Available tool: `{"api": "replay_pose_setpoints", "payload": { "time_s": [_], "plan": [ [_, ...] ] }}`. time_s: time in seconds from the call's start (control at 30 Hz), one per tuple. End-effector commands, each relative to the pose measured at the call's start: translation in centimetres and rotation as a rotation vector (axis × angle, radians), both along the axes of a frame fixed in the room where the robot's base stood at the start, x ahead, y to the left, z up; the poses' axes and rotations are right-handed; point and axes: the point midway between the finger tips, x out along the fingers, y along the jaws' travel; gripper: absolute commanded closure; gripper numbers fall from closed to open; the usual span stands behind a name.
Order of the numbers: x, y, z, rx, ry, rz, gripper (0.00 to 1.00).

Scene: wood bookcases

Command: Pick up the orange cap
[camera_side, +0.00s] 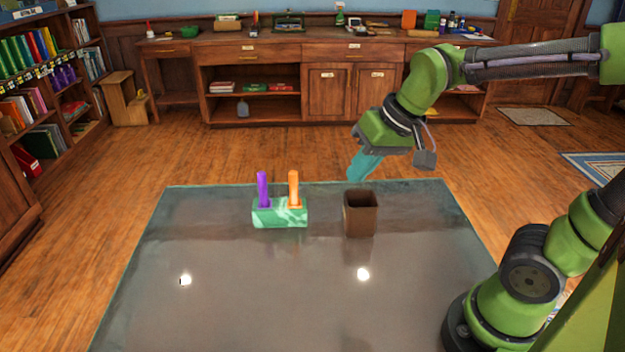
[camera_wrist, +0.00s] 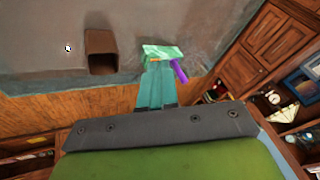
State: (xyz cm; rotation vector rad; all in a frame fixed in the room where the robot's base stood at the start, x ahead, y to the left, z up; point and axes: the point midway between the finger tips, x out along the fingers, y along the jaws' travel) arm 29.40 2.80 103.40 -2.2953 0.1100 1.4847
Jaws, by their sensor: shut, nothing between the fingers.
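The orange cap (camera_side: 294,186) stands upright as a tall piece in a green-and-white block (camera_side: 280,216) on the table. A purple piece (camera_side: 263,188) stands to its left in the same block. My gripper (camera_side: 356,180) is shut and empty, with teal fingers pointing down, up and to the right of the orange cap and apart from it. In the wrist view the fingers (camera_wrist: 156,84) partly cover the block (camera_wrist: 163,51). Only a sliver of orange (camera_wrist: 155,60) shows there, beside the purple piece (camera_wrist: 180,72).
A brown open-topped container (camera_side: 360,214) stands right of the block, below my gripper; it also shows in the wrist view (camera_wrist: 101,65). The front of the grey table (camera_side: 260,310) is clear. Wooden cabinets (camera_side: 330,90) and a bookcase (camera_side: 15,150) stand beyond the table.

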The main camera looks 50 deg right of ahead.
Motion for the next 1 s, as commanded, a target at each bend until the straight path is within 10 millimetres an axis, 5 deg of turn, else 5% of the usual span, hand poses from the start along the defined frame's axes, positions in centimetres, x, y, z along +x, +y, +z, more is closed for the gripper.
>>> {"api": "replay_pose_setpoints", "payload": {
  "time_s": [0.1,0.27,0.67,1.0],
  "plan": [
    [-3.4,0.4,-0.1,0.017,-0.077,-0.005,1.00],
    [-5.6,0.5,0.1,0.025,-0.141,-0.009,1.00],
    [-5.8,0.4,1.1,0.024,-0.179,-0.011,0.46],
    [-5.4,0.5,-0.1,0.025,-0.128,-0.011,0.46]
  ]
}}
